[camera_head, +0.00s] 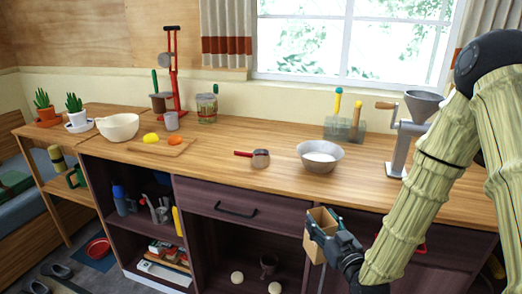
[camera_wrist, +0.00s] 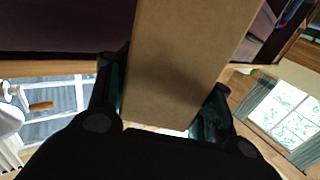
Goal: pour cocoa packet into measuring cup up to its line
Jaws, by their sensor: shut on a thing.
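My gripper (camera_head: 326,234) is shut on a brown cocoa packet (camera_head: 318,220), in front of the counter's front edge and below its top. In the wrist view the packet (camera_wrist: 180,60) fills the middle, with a dark finger on each side. The packet's top opening and contents cannot be made out. A small cup with a red handle, likely the measuring cup (camera_head: 261,159), stands upright on the counter, up and to the left of my gripper. Its line and inside are too small to tell. The packet and the cup are well apart.
A metal bowl with white contents (camera_head: 320,156) stands right of the cup. A grinder (camera_head: 400,145) stands further right. A cutting board (camera_head: 160,147) with yellow and orange items and a cream bowl (camera_head: 118,127) are at left. The counter (camera_head: 220,150) around the cup is mostly clear.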

